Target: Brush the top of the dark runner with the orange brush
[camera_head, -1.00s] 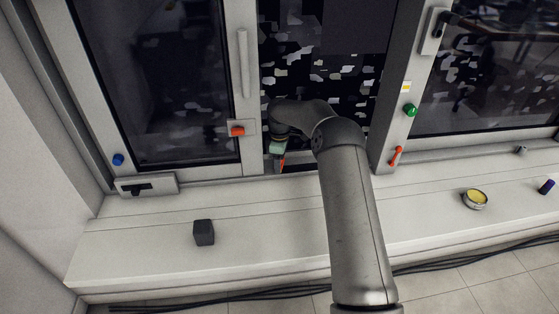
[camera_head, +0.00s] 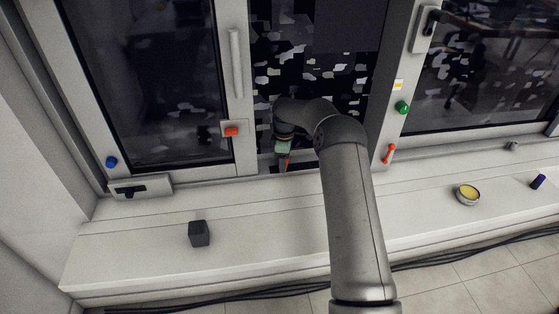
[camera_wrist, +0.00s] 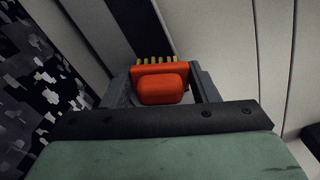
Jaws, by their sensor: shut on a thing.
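My gripper (camera_head: 283,162) is shut on the orange brush (camera_wrist: 162,88), which sits between the two fingers in the wrist view. Its yellow bristles point away from my gripper. The dark runner (camera_wrist: 138,22) is a dark strip between pale sill surfaces, leading down to the bristles in the wrist view. I cannot tell whether the bristles touch it. In the head view my gripper is low in the window opening, and a little of the orange brush (camera_head: 286,163) shows. My arm hides part of the sill and opening there.
The left sash carries an orange-red block (camera_head: 231,131). A blue knob (camera_head: 111,162), green knob (camera_head: 402,107) and red handle (camera_head: 389,153) are on the frame. A dark cube (camera_head: 199,233), yellow-topped tin (camera_head: 467,195) and dark blue cylinder (camera_head: 538,181) sit on the sill, with free room between.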

